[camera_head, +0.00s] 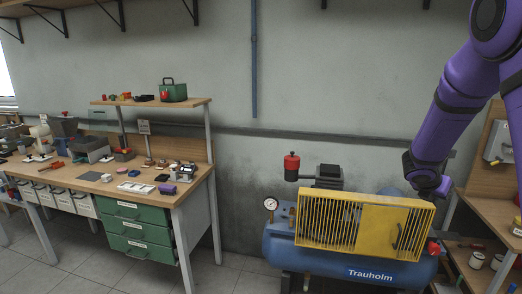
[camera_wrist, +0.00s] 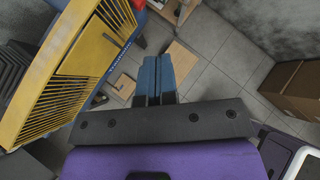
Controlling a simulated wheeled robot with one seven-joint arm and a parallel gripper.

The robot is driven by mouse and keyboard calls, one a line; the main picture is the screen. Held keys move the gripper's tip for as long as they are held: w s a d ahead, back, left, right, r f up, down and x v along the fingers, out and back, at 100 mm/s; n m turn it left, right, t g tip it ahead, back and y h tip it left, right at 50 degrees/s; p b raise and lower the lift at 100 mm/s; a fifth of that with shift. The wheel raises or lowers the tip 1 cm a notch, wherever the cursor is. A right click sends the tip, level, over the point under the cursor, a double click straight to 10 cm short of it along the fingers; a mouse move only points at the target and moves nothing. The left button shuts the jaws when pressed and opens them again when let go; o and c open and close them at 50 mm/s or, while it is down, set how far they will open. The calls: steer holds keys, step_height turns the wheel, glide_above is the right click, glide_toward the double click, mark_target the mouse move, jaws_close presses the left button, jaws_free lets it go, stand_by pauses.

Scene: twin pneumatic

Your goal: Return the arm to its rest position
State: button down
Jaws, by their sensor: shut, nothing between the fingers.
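My purple arm (camera_head: 455,105) reaches down from the upper right in the head view. My gripper (camera_head: 443,190) is at its lower end, beside the right end of the yellow belt guard (camera_head: 345,225) on the blue compressor (camera_head: 345,267). I cannot tell from the head view how far the gripper is from the guard. In the wrist view my gripper's blue fingers (camera_wrist: 157,78) are together with nothing between them, and the yellow guard (camera_wrist: 85,62) stands to their left.
A wooden shelf unit (camera_head: 488,215) is close on the right. A workbench (camera_head: 130,187) with tools and green drawers stands left. Grey floor shows between bench and compressor.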

steer(key=s+a+r+m+y, duration=0.1)
steer(key=s+a+r+m, duration=0.3)
steer(key=s+r+m, duration=0.25)
steer(key=s+a+r+m+y, duration=0.2)
steer(key=s+a+r+m, duration=0.3)
steer(key=s+r+m, duration=0.15)
steer(key=s+a+r+m+y, duration=0.2)
steer(key=s+a+m, duration=0.3)
steer(key=s, duration=0.5)
steer(key=s+a+r+m+t+y, duration=0.1)
steer(key=s+a+r+m+y, duration=0.2)
steer(key=s+a+m, duration=0.3)
steer(key=s+a+y, duration=0.1)
steer(key=s+a, duration=0.2)
steer(key=s, duration=0.1)
steer(key=shift+s+a+r, duration=0.15)
steer(key=shift+s+a, duration=0.2)
